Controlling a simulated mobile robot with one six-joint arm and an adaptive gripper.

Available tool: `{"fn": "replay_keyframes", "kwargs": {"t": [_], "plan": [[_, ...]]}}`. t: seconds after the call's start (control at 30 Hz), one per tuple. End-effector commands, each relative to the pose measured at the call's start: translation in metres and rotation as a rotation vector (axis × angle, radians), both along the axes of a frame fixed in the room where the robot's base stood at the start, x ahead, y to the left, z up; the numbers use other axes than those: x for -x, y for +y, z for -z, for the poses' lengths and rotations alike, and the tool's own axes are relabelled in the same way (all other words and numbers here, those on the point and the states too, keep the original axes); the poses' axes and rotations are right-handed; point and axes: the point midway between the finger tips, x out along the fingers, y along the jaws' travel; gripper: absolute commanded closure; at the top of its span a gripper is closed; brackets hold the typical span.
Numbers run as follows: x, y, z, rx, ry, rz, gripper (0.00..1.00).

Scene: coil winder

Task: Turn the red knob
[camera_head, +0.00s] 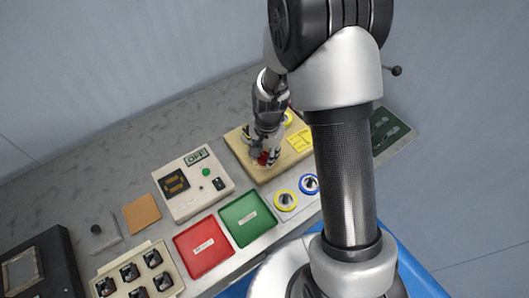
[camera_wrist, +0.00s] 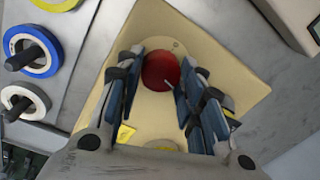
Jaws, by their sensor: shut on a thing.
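The red knob (camera_wrist: 160,71) is round and sits on a tan wooden board (camera_wrist: 218,75) in the wrist view. My gripper (camera_wrist: 162,85) reaches over the board with one finger on each side of the knob and is shut on it. In the head view my gripper (camera_head: 265,157) points down at the board (camera_head: 262,175), and only a bit of red shows between the fingers. Most of the knob is hidden there by my gripper.
Yellow parts (camera_head: 299,140) lie on the same board. A control box with an OFF display (camera_head: 196,156), a red tray (camera_head: 203,247) and a green tray (camera_head: 247,218) are nearby. Yellow-rimmed (camera_head: 286,200) and blue-rimmed (camera_head: 309,184) spools stand in front of the board.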

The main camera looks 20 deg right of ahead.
Motion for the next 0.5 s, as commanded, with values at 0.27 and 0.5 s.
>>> {"fn": "replay_keyframes", "kwargs": {"t": [0.27, 0.5], "plan": [[-0.0007, -0.0003, 0.0000, -0.001, 0.001, -0.261, 0.89], [-0.0011, -0.0003, 0.0002, 0.000, 0.001, -0.491, 0.89]]}}
